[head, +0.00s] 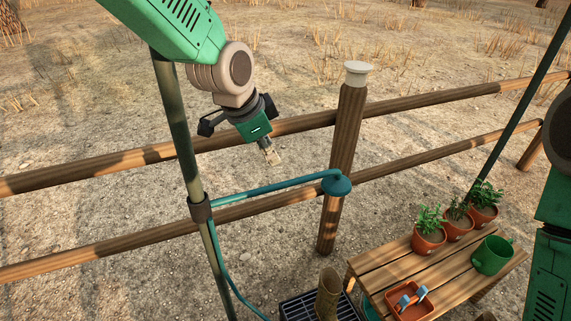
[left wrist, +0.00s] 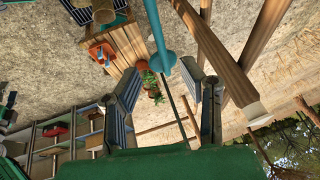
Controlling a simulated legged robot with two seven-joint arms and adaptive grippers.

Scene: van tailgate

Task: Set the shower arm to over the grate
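The shower arm (head: 275,187) is a teal rod running right from a collar (head: 200,207) on a green pole, ending in a round teal shower head (head: 337,184). In the head view the head overlaps the fence post; the black grate (head: 290,308) is low at the bottom edge, with a brown boot (head: 328,293) on it. My left gripper (head: 271,155) is above the rod, apart from it in that view. In the left wrist view its fingers (left wrist: 170,82) are spread and empty, with the rod (left wrist: 156,35) and shower head (left wrist: 191,67) beyond. My right gripper is out of view.
A wooden fence post (head: 345,135) with a pale cap and rails stands behind the shower head. A teal hose hangs beside the pole.

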